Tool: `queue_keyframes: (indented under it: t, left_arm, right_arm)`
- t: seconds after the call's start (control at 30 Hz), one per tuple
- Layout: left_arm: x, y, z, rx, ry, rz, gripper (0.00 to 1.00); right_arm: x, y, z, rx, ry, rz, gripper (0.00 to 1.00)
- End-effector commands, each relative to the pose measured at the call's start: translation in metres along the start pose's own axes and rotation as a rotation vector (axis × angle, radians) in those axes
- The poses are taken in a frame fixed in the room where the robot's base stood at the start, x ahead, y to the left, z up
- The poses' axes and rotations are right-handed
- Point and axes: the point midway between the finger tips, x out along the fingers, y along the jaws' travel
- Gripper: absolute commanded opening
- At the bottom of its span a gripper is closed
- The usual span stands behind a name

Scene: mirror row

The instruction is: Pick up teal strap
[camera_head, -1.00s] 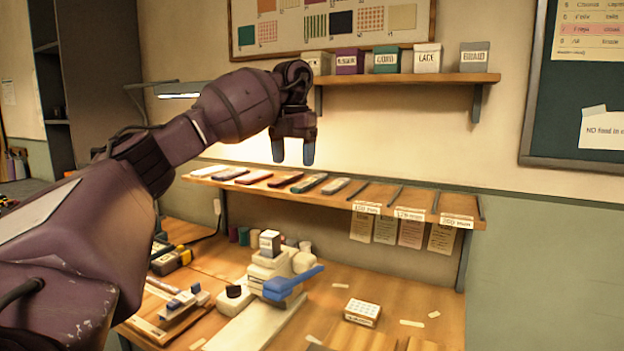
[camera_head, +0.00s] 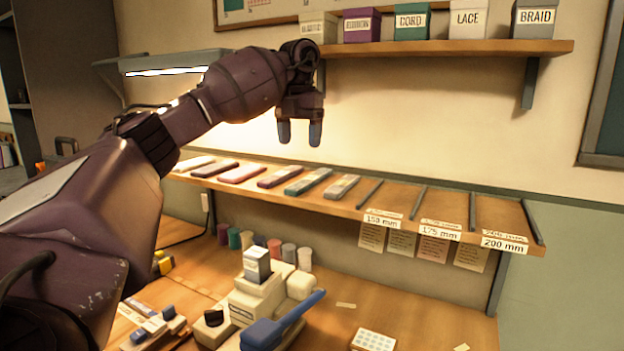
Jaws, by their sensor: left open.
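The teal strap (camera_head: 308,182) lies flat on the lower wall shelf in a row of flat straps. A dark maroon strap (camera_head: 280,177) lies to its left and a pale grey strap (camera_head: 341,187) to its right. My left gripper (camera_head: 300,135) is open and empty, with its blue-grey fingertips pointing down. It appears above the row, over the area of the teal strap, and touches nothing. My right gripper is not in view.
The lower shelf (camera_head: 395,200) has dividers and length labels on its right part. An upper shelf (camera_head: 440,48) holds several labelled boxes. On the bench below stands a white device with a blue lever (camera_head: 284,322), near several spools.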

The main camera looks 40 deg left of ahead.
Motion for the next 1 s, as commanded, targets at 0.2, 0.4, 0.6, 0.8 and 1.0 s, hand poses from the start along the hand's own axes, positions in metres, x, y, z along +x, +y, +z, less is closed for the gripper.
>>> queue_keyframes:
  t: [0.2, 0.4, 0.6, 0.8, 1.0]
  left_arm:
    - [0.036, 0.001, 0.001, -0.001, 0.006, 0.004, 0.68]
    - [0.052, 0.001, 0.001, 0.0, 0.004, 0.003, 0.68]
    - [0.068, 0.002, 0.003, -0.001, 0.006, 0.003, 0.68]
    - [0.096, 0.004, 0.005, 0.0, 0.007, 0.003, 0.68]
    - [0.105, 0.004, 0.004, -0.001, 0.002, 0.001, 0.68]
  right_arm:
    - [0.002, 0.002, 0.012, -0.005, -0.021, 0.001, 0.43]
    - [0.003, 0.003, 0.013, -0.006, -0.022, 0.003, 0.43]
    - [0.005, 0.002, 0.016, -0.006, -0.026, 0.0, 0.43]
    - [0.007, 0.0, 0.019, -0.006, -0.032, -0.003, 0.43]
    - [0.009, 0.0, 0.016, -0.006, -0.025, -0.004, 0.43]
